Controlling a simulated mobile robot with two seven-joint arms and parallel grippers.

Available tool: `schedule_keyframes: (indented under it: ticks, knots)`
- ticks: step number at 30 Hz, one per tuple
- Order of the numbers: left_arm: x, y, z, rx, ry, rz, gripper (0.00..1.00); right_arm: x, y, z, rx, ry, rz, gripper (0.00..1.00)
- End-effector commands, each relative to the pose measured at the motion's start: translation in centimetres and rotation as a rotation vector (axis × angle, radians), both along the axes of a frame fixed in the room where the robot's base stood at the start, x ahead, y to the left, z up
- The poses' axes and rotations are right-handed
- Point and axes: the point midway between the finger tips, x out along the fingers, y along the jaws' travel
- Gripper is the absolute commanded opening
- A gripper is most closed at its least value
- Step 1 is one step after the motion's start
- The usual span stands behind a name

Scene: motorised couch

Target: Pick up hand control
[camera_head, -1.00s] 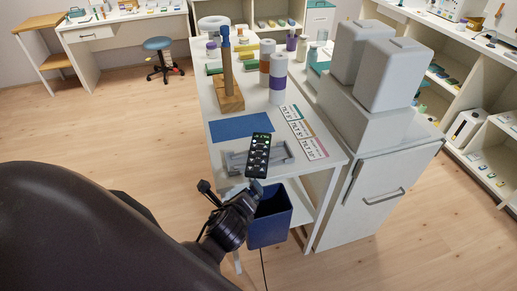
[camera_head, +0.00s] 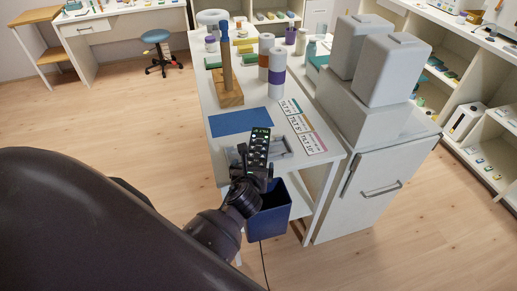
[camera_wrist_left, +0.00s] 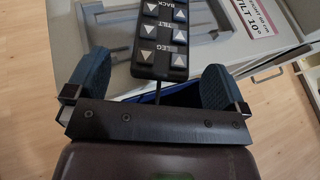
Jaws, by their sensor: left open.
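The hand control (camera_head: 258,147) is a black remote with white arrow buttons. It stands at a grey holder (camera_head: 282,149) near the front edge of the white table, and a cable hangs below it. My left gripper (camera_head: 250,172) is at the lower end of the hand control. In the left wrist view, the hand control (camera_wrist_left: 162,38) lies ahead and between the two blue fingertips of my left gripper (camera_wrist_left: 155,82). The jaws are wide apart, with gaps on both sides of the cable and remote. My right gripper is not in view.
A blue bin (camera_head: 270,214) hangs at the table front below the holder. A blue mat (camera_head: 241,122), tilt labels (camera_head: 303,127), a wooden stand (camera_head: 229,95) and paper rolls (camera_head: 277,75) are on the table (camera_head: 222,170). A white cabinet (camera_head: 365,185) stands at right.

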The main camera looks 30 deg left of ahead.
Motion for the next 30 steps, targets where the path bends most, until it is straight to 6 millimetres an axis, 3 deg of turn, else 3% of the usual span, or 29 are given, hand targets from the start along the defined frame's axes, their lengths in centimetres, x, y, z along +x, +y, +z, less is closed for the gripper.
schedule_keyframes:
  ticks: [12, 22, 23, 30]
  knots:
    - [4.2, 1.7, -1.1, -0.002, 0.0, 0.002, 1.0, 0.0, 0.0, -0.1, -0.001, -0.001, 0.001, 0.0]
    - [4.7, 2.0, -1.3, -0.001, 0.0, 0.0, 1.0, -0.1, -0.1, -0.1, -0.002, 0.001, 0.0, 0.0]
    - [4.7, 2.0, -1.3, -0.001, 0.0, 0.0, 0.98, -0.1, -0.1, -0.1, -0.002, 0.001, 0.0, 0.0]
    - [4.7, 2.0, -1.3, -0.001, 0.0, 0.0, 0.62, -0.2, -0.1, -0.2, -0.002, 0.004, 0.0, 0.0]
